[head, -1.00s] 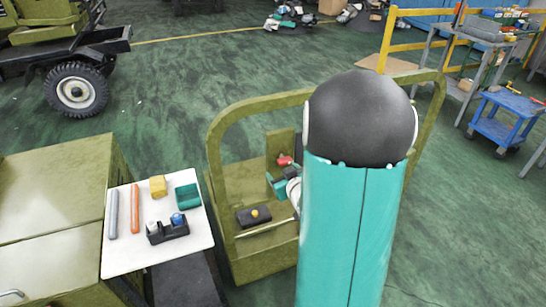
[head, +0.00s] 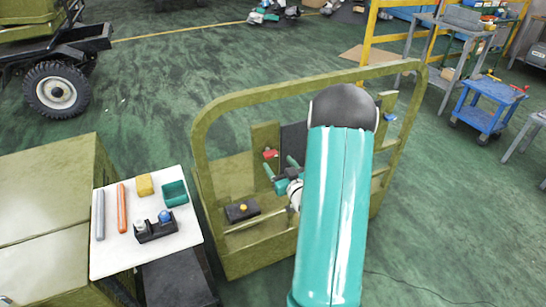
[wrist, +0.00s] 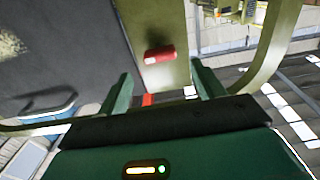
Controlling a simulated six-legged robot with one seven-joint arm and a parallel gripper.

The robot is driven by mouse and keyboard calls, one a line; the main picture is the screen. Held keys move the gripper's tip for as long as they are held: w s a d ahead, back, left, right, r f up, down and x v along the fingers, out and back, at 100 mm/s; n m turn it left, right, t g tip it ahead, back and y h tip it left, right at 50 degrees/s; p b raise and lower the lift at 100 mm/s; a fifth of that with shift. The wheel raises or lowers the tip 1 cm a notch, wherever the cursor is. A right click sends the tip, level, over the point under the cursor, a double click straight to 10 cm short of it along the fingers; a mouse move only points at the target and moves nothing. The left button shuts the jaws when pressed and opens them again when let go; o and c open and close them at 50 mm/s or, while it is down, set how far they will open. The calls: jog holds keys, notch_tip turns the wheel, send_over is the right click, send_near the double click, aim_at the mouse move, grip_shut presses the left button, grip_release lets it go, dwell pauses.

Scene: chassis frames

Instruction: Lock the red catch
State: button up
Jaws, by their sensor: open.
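The red catch (head: 270,153) is on the upper part of an olive-green upright post (head: 264,137) inside the railed frame. In the wrist view the red catch (wrist: 160,54) is a short red block with a pale end, lying across the olive post. My gripper (head: 279,165) has two green fingers, spread apart with nothing held between them. In the wrist view my gripper (wrist: 162,74) frames the catch from a short distance, with the catch just beyond the fingertips. A smaller red piece (wrist: 147,100) shows lower, between the fingers.
A curved olive rail (head: 300,86) surrounds the post area. A dark panel (head: 294,138) stands beside the post. A black box with a yellow knob (head: 242,210) sits lower left. A white board (head: 120,258) with several small items lies further left.

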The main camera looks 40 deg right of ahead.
aim_at(272, 156)
jog(key=x, duration=0.5)
jog(key=shift+w, duration=0.2)
jog(key=c, duration=1)
